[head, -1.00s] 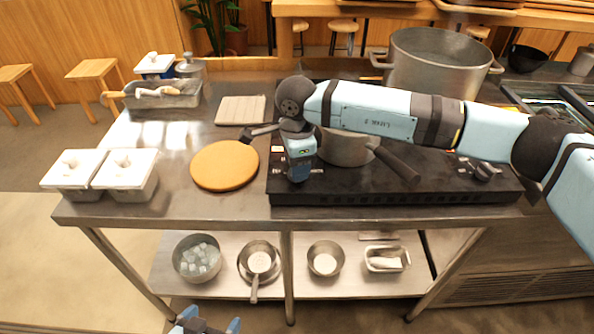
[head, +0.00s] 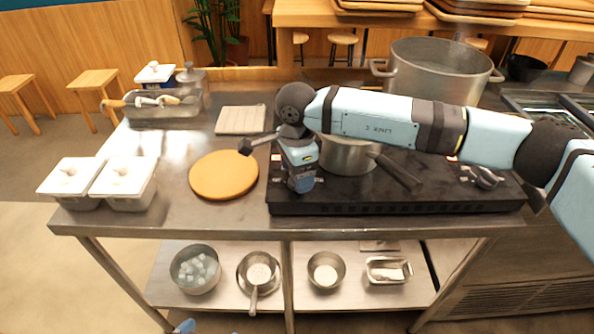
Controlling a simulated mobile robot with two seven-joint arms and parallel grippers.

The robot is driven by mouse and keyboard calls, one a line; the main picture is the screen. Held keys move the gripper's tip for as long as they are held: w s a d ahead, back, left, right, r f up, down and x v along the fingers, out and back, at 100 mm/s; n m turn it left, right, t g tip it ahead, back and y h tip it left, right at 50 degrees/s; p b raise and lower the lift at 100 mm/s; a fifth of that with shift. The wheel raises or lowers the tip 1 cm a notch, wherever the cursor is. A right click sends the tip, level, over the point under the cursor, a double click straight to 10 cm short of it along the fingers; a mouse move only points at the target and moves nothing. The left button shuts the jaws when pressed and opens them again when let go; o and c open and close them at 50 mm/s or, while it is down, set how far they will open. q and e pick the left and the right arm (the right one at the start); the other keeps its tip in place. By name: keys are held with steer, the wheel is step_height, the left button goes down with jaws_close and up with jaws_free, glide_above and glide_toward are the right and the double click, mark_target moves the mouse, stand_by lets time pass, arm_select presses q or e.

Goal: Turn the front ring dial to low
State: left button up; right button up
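The black stove (head: 400,208) stands on the steel counter. My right arm comes in from the right across it. My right gripper (head: 302,186) points down at the stove's left front corner. Its fingers are hard to make out, and I cannot tell whether they touch or hold anything. Small white markings show beside it, but any dial there is hidden by the gripper. A dial (head: 486,178) shows at the stove's right front, clear of the gripper. Only a blue tip of my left gripper (head: 184,326) shows at the bottom edge, so its state is unclear.
A grey pot (head: 347,155) with a dark handle sits on the stove behind my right gripper. A large stockpot (head: 440,72) stands behind. A dark handle (head: 256,142) sticks out left of my wrist, above a round tan board (head: 224,175).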

step_height(320, 180, up, 14)
stand_by(0.6)
steer(key=shift+f, duration=0.15)
